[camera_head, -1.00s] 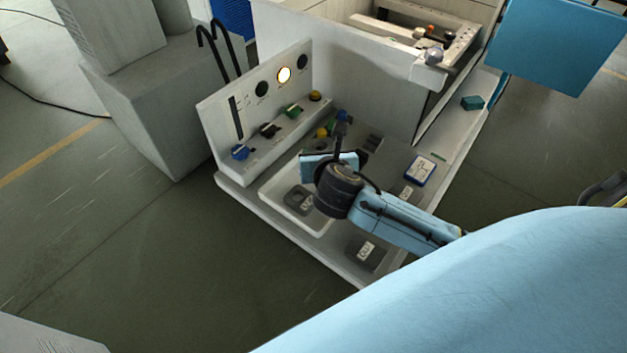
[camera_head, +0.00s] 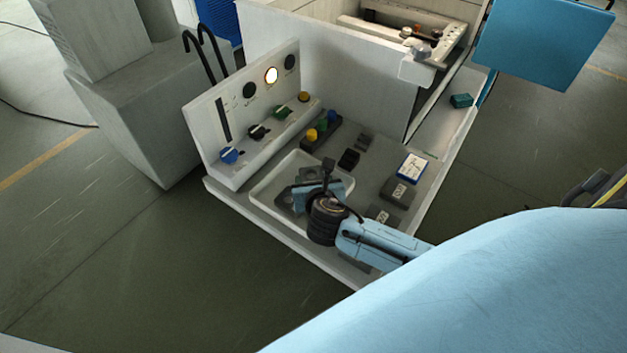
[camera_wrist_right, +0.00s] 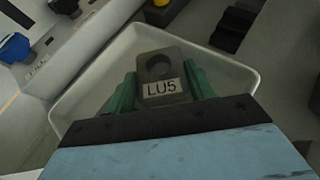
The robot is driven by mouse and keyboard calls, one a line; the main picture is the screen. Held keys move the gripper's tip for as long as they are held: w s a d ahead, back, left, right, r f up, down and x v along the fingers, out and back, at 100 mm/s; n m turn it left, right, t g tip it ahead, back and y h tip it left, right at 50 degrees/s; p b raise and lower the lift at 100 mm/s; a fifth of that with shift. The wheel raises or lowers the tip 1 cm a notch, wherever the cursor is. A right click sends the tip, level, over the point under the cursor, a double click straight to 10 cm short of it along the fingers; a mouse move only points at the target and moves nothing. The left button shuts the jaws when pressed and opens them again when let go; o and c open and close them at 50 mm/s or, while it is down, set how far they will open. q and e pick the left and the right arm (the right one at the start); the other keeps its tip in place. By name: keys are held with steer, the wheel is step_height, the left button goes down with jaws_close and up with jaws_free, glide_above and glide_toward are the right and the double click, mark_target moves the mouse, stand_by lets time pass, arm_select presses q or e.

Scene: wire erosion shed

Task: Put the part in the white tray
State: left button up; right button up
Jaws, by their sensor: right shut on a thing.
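The part is a dark grey block with a round hole and a label "LU5" (camera_wrist_right: 158,72). My right gripper (camera_wrist_right: 160,92) is shut on it, a green finger on each side. The white tray (camera_wrist_right: 92,92) lies beneath and around the part in the right wrist view. In the head view my right gripper (camera_head: 309,184) is over the tray (camera_head: 264,183) and covers much of it. I cannot tell whether the part touches the tray floor. Another dark shape (camera_head: 284,202) shows in the tray, left of the gripper. My left gripper is not in view.
A control panel (camera_head: 230,120) with knobs and a lit lamp stands behind the tray. Labelled grey blocks (camera_head: 397,192) and a blue-edged card (camera_head: 412,166) lie to the right. A dark holder with coloured pieces (camera_head: 321,132) and a black block (camera_head: 349,159) lie behind.

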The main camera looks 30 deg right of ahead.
steer(key=shift+f, duration=0.15)
steer(key=o, duration=1.5)
steer(key=shift+f, duration=0.1)
steer(key=shift+s+a+r, duration=0.1)
steer(key=shift+s+r, duration=0.1)
steer(key=shift+r, duration=0.15)
steer(key=p+v, duration=0.1)
steer(key=v, duration=1)
steer(key=shift+s+r, duration=0.2)
steer(key=shift+s, duration=0.05)
